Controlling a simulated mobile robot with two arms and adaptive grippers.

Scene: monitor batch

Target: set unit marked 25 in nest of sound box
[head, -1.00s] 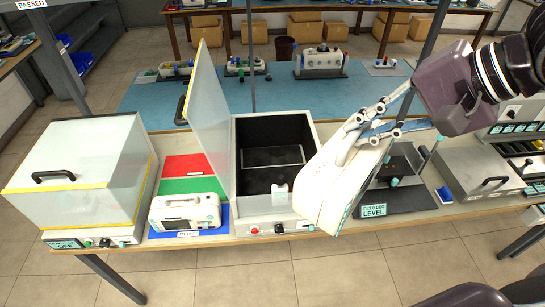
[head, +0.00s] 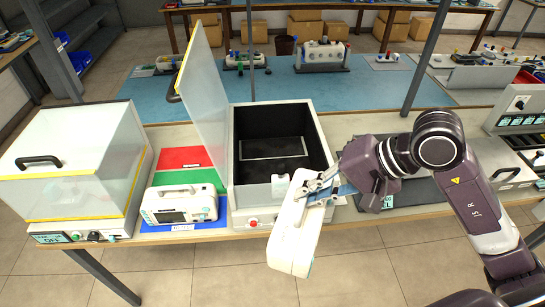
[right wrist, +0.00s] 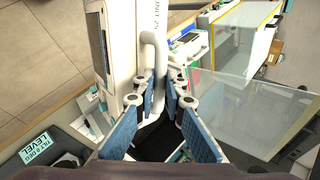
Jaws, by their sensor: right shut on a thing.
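The white unit (head: 297,240) hangs from my right gripper (head: 322,190), in front of the bench's front edge. In the right wrist view the marking "UNIT 25" shows on the unit (right wrist: 122,40). The fingers of my right gripper (right wrist: 163,98) are shut on its white handle (right wrist: 153,60). The sound box (head: 322,147) stands open to the left of and behind the unit. Its lid (head: 203,105) is raised on the left. Inside its black interior a white outline marks the nest (head: 273,148). My left gripper is not in view.
Another white unit (head: 180,207) stands on a mat with red, green and blue areas, left of the box. A closed box (head: 75,165) with a clear cover is farther left. A small white item (head: 280,187) is at the sound box's front rim. A dark stand (head: 420,190) is partly behind my arm.

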